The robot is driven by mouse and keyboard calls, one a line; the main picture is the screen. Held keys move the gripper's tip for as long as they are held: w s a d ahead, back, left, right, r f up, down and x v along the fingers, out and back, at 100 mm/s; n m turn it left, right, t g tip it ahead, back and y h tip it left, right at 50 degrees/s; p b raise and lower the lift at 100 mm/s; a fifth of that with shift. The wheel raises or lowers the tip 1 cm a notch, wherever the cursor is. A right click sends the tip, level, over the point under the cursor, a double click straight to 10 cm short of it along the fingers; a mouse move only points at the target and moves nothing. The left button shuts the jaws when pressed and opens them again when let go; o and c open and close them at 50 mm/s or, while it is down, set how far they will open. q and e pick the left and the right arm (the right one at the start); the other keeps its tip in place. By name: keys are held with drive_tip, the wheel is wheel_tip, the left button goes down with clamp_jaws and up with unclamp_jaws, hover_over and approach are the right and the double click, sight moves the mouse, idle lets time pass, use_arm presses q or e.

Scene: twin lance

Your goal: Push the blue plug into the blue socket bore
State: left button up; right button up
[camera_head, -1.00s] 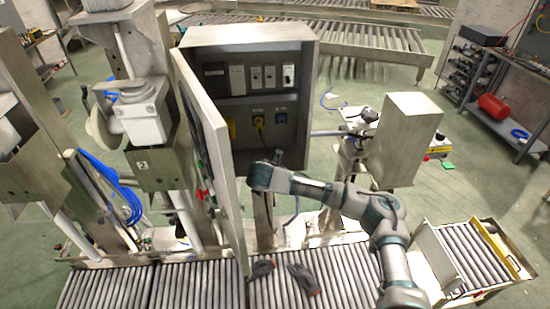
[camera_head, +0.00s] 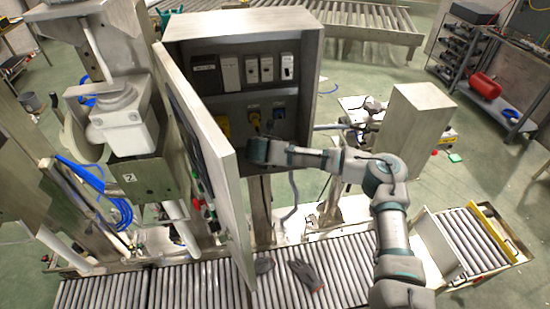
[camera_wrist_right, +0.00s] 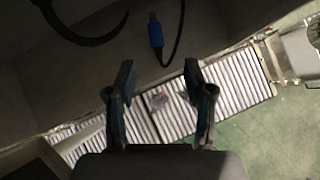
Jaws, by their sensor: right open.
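The blue socket (camera_head: 279,113) is on the lower right of the panel inside the open cabinet; its bore is too small to make out. The blue plug (camera_wrist_right: 156,34) shows at the top of the right wrist view, on a dark cable, beyond my fingertips and apart from them. I cannot pick the plug out in the head view. My right gripper (camera_wrist_right: 158,78) is open, with nothing between its fingers. In the head view, the end of my right arm is at the cabinet's lower front, and its fingers are not clear there. My left gripper is not in view.
The open cabinet door (camera_head: 205,140) stands left of my right arm. Gloves (camera_head: 305,273) lie on the roller conveyor (camera_head: 200,288) below. A grey box (camera_head: 415,130) stands to the right.

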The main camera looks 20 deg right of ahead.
drive_tip(key=x, duration=0.3)
drive_tip(key=shift+w+a+f, duration=0.2)
drive_tip(key=shift+w+a, duration=0.05)
drive_tip(key=shift+w+f, duration=0.3)
drive_tip(key=shift+f, duration=0.1)
drive_tip(key=shift+w+d+f, duration=0.15)
drive_tip(key=shift+d+f, duration=0.05)
drive_tip(key=x, duration=0.5)
drive_tip(key=shift+d, duration=0.35)
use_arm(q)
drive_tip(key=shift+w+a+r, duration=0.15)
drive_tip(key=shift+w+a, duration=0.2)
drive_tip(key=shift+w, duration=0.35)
use_arm(e)
drive_tip(key=shift+a+r, duration=0.15)
drive_tip(key=shift+a, duration=0.1)
clamp_jaws()
